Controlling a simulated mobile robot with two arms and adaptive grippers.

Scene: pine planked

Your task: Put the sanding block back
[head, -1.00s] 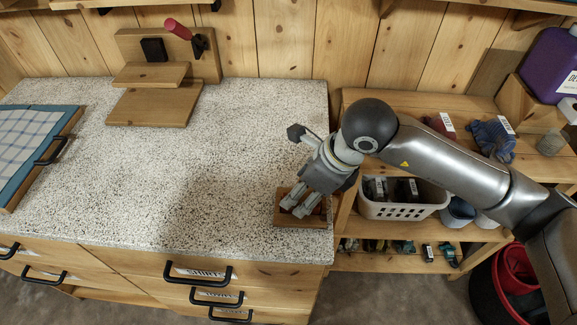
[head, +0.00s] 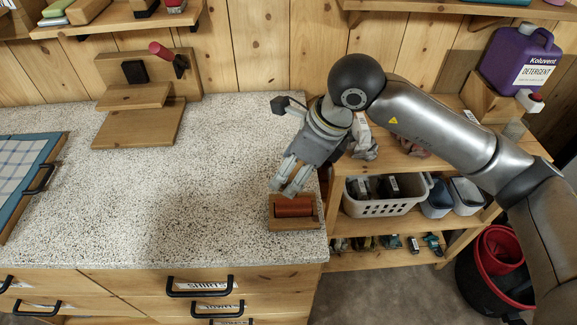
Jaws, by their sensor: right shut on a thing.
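A reddish-brown block, which I take as the sanding block (head: 295,207), shows directly below my right fingertips, over a small wooden tray (head: 296,225). The tray lies at the front right corner of the speckled worktop. My right gripper (head: 284,187) points down and is shut, its fingertips at the block's upper left edge. The fingers hide part of the hold. I cannot tell whether the block rests in the tray or hangs just above it. My left gripper is not in view.
The speckled worktop (head: 215,175) is mostly clear. A wooden stand (head: 138,125) is at the back left, and a blue-framed panel (head: 52,150) at the left edge. To the right, a shelf holds a white basket (head: 385,208), grey tubs and a purple detergent jug (head: 520,62).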

